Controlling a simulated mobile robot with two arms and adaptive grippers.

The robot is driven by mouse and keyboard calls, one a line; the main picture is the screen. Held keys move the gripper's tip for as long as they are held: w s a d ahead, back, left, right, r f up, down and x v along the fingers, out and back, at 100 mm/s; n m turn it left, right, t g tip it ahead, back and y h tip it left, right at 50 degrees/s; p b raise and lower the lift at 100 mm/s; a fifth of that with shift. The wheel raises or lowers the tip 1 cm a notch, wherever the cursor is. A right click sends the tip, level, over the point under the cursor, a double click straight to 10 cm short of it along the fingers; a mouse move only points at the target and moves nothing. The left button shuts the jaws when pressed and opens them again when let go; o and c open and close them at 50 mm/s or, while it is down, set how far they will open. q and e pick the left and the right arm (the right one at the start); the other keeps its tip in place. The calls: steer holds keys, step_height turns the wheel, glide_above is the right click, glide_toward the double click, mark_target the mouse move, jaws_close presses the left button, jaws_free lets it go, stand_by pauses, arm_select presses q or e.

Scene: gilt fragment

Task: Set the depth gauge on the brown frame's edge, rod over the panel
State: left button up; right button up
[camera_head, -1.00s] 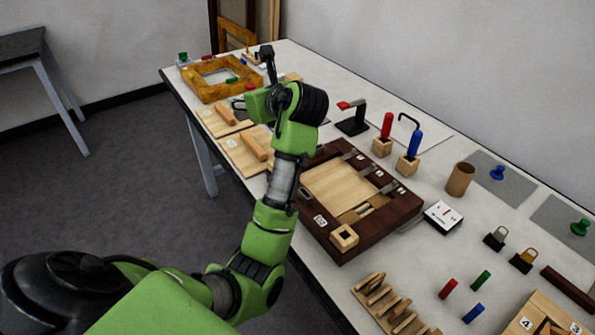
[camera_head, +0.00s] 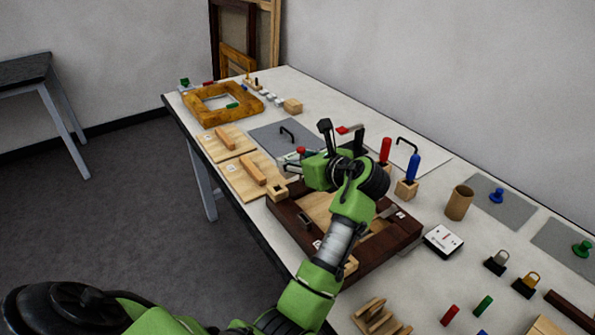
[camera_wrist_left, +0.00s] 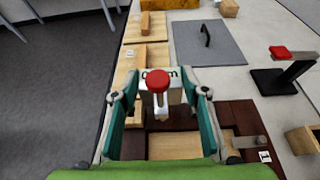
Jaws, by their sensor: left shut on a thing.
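The brown frame (camera_head: 401,234) lies on the table with a pale wood panel (camera_head: 317,207) inside it; my left arm covers much of both. The wrist view shows the frame's dark edge (camera_wrist_left: 240,116) and the panel (camera_wrist_left: 174,147). My left gripper (camera_head: 304,160) is at the frame's far edge, shut on the depth gauge. The gauge has a red knob (camera_head: 301,150) and a pale body; it stands roughly upright between the fingers in the wrist view (camera_wrist_left: 159,84). I cannot tell whether it touches the frame. My right gripper is not in view.
Boards with wooden handles (camera_head: 253,171) lie left of the gripper, near the table edge. A grey mat (camera_head: 270,134) with a black handle lies beyond. A black stand with a red tip (camera_head: 352,132) and red and blue tools (camera_head: 412,168) stand to the right.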

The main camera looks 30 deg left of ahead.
arm_select(q)
steer(key=f, duration=0.3)
steer(key=shift+d+f, duration=0.25)
steer(key=shift+d, duration=0.05)
steer(key=shift+f, duration=0.1)
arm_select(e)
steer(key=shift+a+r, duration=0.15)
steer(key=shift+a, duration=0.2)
arm_select(q)
steer(key=o, duration=1.3)
steer(key=shift+f, duration=0.15)
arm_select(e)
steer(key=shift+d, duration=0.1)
